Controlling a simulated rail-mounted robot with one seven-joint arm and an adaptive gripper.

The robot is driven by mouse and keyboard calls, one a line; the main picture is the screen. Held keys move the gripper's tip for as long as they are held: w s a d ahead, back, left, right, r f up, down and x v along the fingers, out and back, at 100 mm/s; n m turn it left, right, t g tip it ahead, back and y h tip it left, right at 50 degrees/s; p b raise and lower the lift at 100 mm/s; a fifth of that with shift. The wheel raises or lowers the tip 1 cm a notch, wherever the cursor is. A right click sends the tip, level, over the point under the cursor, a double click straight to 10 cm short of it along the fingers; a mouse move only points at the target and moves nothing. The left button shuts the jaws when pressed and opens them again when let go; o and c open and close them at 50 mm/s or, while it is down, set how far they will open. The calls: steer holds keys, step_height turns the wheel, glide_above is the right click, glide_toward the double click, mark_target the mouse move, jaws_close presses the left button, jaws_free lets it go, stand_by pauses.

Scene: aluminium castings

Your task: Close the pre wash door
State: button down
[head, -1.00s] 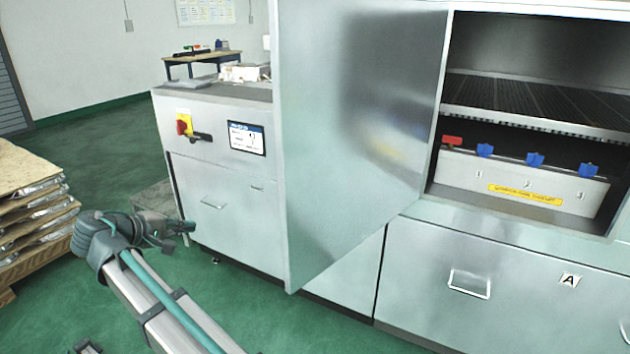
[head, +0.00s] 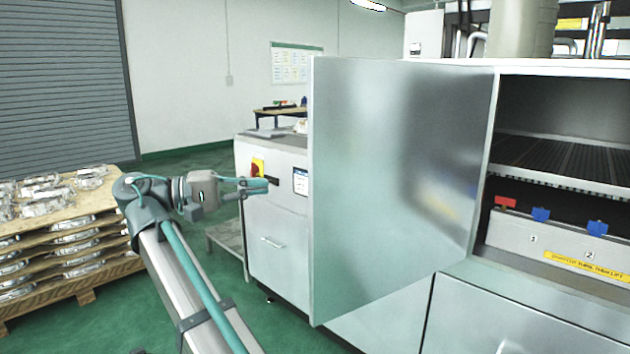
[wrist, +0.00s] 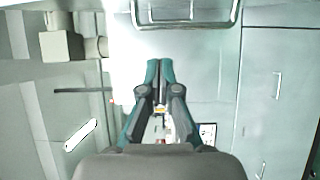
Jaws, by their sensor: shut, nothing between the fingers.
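The pre wash door (head: 400,190) is a large plain metal panel in the head view. It stands wide open, swung out from the left side of the washer opening. My gripper (head: 264,184) is left of the door's free edge, at about the height of the red switch. It is shut and empty, and a gap shows in the picture between its fingertips and the door edge. In the wrist view my gripper (wrist: 160,65) shows with its teal fingers together. I cannot tell surely which surface there is the door.
The open chamber (head: 560,115) holds a dark rack above a box with red and blue knobs (head: 541,214). Behind my gripper stands a cabinet (head: 275,245) with a red switch (head: 257,168) and small screen (head: 300,181). A pallet stack of castings (head: 65,240) stands left.

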steer(key=shift+w+d+r+p, duration=0.15)
steer(key=shift+d+p, duration=0.15)
steer(key=shift+p, duration=1)
steer(key=shift+d+r+p, duration=0.15)
steer(key=shift+d+p, duration=0.15)
steer(key=shift+p, duration=1)
steer(key=d+p, duration=0.1)
steer(key=p, duration=0.5)
steer(key=shift+w, duration=0.2)
steer(key=shift+w+d+p, duration=0.1)
steer(key=shift+p, duration=1.05)
steer(key=p, duration=0.6)
steer(key=shift+w+d, duration=0.2)
steer(key=shift+d, duration=0.1)
steer(key=d+p, duration=0.1)
steer(key=p, duration=0.6)
steer(key=shift+d, duration=0.1)
